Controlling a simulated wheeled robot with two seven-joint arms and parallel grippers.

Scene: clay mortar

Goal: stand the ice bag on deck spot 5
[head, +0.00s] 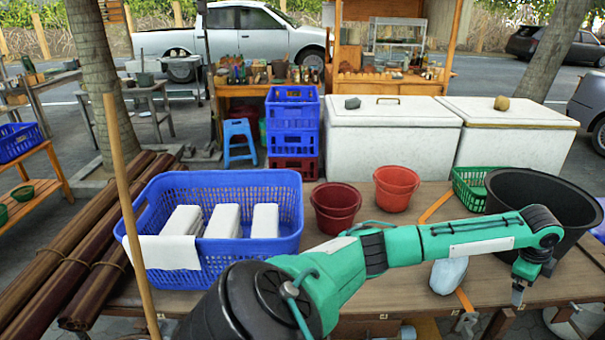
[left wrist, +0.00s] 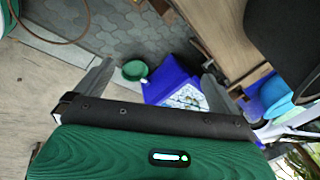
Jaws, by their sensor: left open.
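A pale blue-white bag (head: 449,275), which looks like the ice bag, rests on the wooden table (head: 390,290) near its front, partly behind my left arm. My left gripper (head: 518,293) hangs at the table's front edge, to the right of the bag and apart from it. In the left wrist view its two grey fingers (left wrist: 155,82) are spread wide with nothing held between them. The bag cannot be made out in that view. No numbered deck spot can be read. My right gripper does not show.
A blue basket (head: 240,178) with white blocks stands at the table's left. Two red pots (head: 396,188), a green basket (head: 470,190) and a large black tub (head: 540,200) stand behind my arm. White chests (head: 392,140) are beyond. A green bowl (left wrist: 134,71) lies below my gripper.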

